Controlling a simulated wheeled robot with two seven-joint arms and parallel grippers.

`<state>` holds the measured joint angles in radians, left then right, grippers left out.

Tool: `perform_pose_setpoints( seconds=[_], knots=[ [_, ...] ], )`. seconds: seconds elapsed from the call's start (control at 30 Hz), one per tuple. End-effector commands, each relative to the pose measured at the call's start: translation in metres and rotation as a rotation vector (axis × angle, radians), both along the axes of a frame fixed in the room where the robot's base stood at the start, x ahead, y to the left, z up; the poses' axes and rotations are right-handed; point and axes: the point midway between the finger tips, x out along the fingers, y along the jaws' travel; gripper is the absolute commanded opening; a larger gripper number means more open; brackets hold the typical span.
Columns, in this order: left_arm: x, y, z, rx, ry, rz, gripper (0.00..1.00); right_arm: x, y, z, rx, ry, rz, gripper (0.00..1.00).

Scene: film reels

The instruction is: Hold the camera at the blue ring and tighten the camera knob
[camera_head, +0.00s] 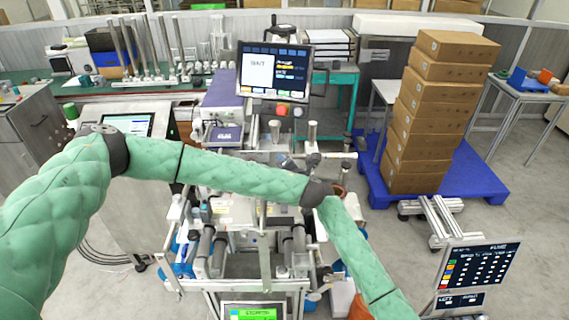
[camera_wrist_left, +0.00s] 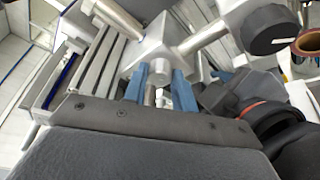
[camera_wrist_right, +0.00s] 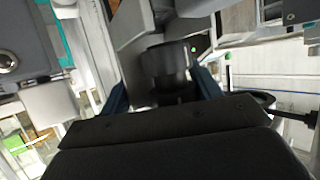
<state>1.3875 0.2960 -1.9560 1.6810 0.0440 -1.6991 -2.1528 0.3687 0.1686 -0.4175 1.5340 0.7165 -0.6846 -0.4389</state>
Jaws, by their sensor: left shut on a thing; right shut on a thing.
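My left gripper (camera_wrist_left: 159,85) shows in the left wrist view, its blue fingers shut around a small silver knob (camera_wrist_left: 159,72) on a metal clamp block (camera_wrist_left: 153,48). My right gripper (camera_wrist_right: 162,92) is shut on a black cylindrical camera (camera_wrist_right: 164,68) in the right wrist view. The camera sits below a grey metal part, and small green lights show beside it. I cannot make out the blue ring. In the head view my green arm hides part of the machine, and the fingertips are too small to tell.
A round black knob (camera_wrist_left: 269,29) and crossing rods stand close to my left gripper. A monitor (camera_head: 275,72) stands above the machine. Stacked cartons (camera_head: 430,115) stand on a blue pallet (camera_head: 487,183) at the right. Open floor lies at the far right.

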Motion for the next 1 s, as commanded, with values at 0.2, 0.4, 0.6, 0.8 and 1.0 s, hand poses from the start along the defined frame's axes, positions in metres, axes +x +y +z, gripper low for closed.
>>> perform_pose_setpoints(
  seconds=[0.2, 0.4, 0.6, 0.8, 1.0],
  knots=[
    [-0.004, -0.005, -0.003, -0.003, 0.007, -0.011, 0.04, -0.004, 0.010, 0.000, 0.008, 0.003, 0.011, 0.20],
    [-0.002, -0.003, -0.003, -0.003, 0.005, -0.008, 0.49, -0.004, 0.009, 0.000, 0.007, 0.003, 0.010, 0.20],
    [-0.002, -0.002, -0.002, -0.002, 0.004, -0.005, 0.49, -0.003, 0.008, 0.000, 0.006, 0.004, 0.009, 0.20],
    [-0.016, -0.008, 0.001, -0.003, 0.004, -0.005, 0.49, -0.003, 0.007, 0.000, 0.004, 0.004, 0.008, 0.20],
    [-0.049, -0.020, 0.008, -0.001, 0.005, -0.007, 0.49, -0.003, 0.007, -0.001, 0.004, 0.004, 0.008, 0.20]
  ],
)
